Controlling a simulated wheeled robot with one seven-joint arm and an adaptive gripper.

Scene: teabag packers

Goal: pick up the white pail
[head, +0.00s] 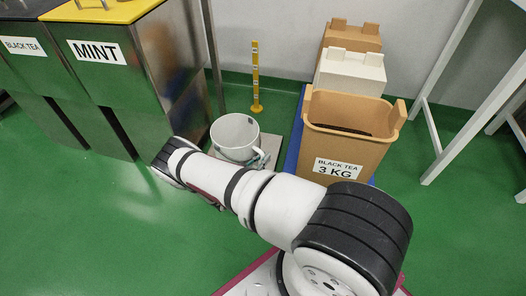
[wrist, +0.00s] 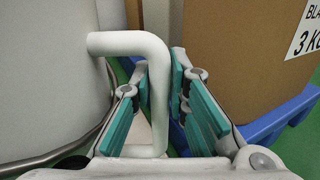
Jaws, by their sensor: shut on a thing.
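The white pail (head: 233,130) stands upright on a low pale platform (head: 271,143) in the head view, its open top facing up. In the wrist view its pale curved wall (wrist: 45,80) fills the left side. Its white handle (wrist: 130,43) sticks out to the right and bends down between the teal pads of my gripper (wrist: 160,88). My gripper is shut on the upright part of this handle.
A brown "BLACK TEA 3 KG" bin (head: 385,150) stands close right of the pail on a blue base (head: 293,150). A yellow post (head: 255,80) rises behind. Steel-sided MINT and BLACK TEA bins (head: 185,60) stand left. Green floor is clear at lower left.

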